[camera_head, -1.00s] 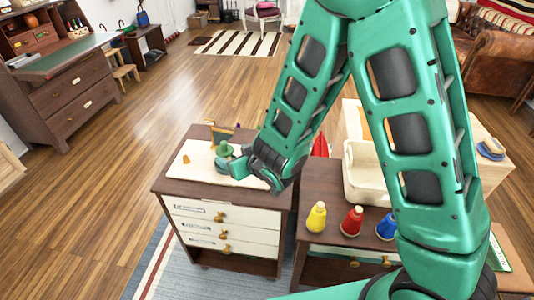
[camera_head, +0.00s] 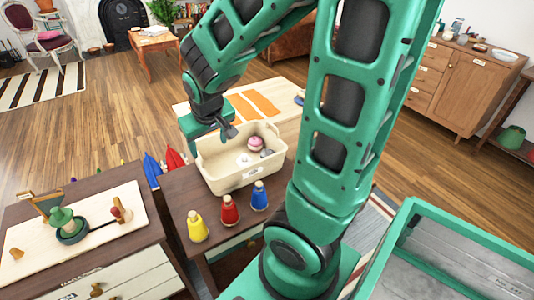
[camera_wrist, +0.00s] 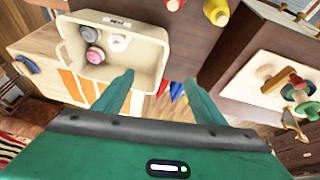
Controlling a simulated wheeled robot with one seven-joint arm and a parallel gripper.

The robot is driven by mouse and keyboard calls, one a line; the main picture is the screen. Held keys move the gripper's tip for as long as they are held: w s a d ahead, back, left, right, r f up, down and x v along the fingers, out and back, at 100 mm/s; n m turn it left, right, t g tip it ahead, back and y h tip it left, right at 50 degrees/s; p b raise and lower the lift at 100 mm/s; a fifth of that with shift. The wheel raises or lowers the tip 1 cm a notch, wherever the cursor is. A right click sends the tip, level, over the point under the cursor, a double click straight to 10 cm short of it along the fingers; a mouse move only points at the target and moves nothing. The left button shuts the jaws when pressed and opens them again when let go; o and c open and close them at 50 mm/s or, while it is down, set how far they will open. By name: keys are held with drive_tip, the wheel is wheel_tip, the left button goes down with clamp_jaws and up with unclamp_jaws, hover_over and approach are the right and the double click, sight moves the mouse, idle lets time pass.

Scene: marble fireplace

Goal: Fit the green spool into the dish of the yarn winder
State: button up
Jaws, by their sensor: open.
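The green spool (camera_head: 62,217) stands at the dark green dish (camera_head: 72,238) of the yarn winder, on a pale board (camera_head: 115,222) on the left cabinet. It looks roughly upright; whether it is fully seated I cannot tell. The winder also shows at the right of the wrist view, with a green part (camera_wrist: 305,108) and a red part (camera_wrist: 298,85). My gripper (camera_head: 230,132) is open and empty, above the back left of the cream bin (camera_head: 222,182), well away from the spool. In the wrist view its fingers (camera_wrist: 162,98) are apart with nothing between them.
The bin holds a pink spool (camera_head: 255,143), a white and a grey one. Yellow (camera_head: 197,228), red (camera_head: 230,211) and blue (camera_head: 259,196) bottle-like pieces stand before it. Blue (camera_head: 152,170) and red pointed things are between cabinet and bin. Orange strips (camera_head: 262,103) lie behind.

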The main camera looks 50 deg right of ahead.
drive_tip(key=s+d+r+m+g+y, duration=0.1)
drive_tip(key=s+d+r+m+g, duration=0.1)
drive_tip(key=s, duration=0.8)
drive_tip(key=s+d+r+m+g+y, duration=0.1)
drive_tip(key=s+r+g, duration=0.1)
drive_tip(key=s, duration=0.8)
drive_tip(key=shift+s+d+r+m, duration=0.4)
drive_tip(key=shift+r, duration=0.15)
drive_tip(key=shift+w+f+g, duration=0.25)
drive_tip(key=shift+w+g, duration=0.05)
drive_tip(key=shift+w, duration=0.3)
